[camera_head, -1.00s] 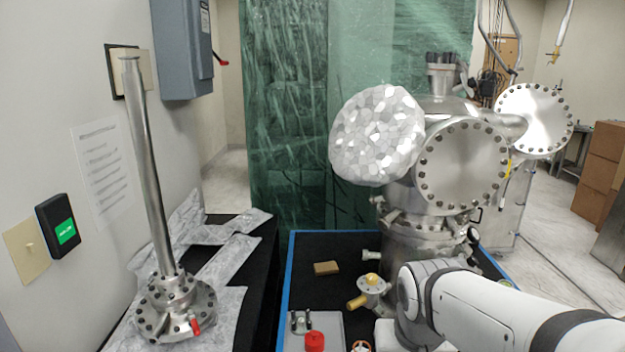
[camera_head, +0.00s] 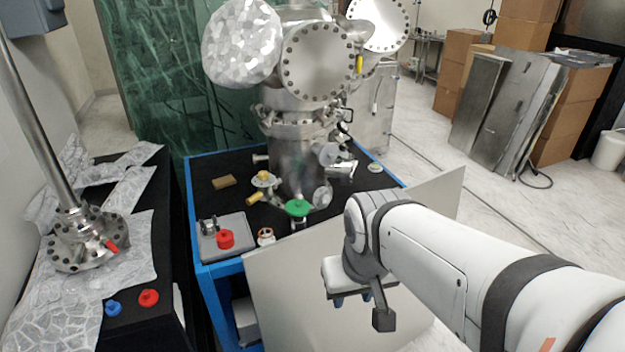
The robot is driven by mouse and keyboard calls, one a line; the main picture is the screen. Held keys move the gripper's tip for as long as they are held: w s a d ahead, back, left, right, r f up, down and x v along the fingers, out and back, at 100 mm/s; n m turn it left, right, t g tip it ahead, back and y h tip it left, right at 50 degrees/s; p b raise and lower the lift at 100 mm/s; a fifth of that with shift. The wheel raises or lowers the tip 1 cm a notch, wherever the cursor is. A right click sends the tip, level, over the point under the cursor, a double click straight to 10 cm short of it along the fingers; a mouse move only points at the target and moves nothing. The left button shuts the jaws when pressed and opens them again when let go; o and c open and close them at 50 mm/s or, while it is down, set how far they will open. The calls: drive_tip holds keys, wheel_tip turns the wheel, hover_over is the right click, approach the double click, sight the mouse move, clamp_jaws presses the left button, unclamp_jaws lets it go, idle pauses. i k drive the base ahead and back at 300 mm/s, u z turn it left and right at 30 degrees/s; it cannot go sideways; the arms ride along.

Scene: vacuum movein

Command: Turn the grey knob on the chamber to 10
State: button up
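The steel vacuum chamber (camera_head: 298,172) stands on the black top of a blue-edged table, with a foil-wrapped part and a bolted round flange above. A round grey disc (camera_head: 328,153) sits on its right side; I cannot tell whether it is the grey knob, and no number or scale is readable. A green handwheel (camera_head: 297,208) is low on its front. My gripper (camera_head: 362,310) hangs at the end of my white arm, in front of the table and to the right of and below the chamber.
A grey tray (camera_head: 226,252) with a red knob (camera_head: 225,239) stands at the table's front left. A pale panel (camera_head: 300,290) fronts the table. The left bench (camera_head: 140,320) holds a flanged steel tube. Open floor lies right, before boxes (camera_head: 462,55).

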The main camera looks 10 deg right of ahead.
sight(324, 198)
drive_tip(key=z, duration=0.15)
drive_tip(key=k, duration=0.6)
drive_tip(key=z, duration=0.2)
drive_tip(key=i, duration=0.75)
drive_tip(key=u, duration=0.2)
drive_tip(key=k, duration=1.25)
drive_tip(key=z, duration=0.7)
drive_tip(key=i, duration=1.7)
drive_tip(key=u, duration=0.65)
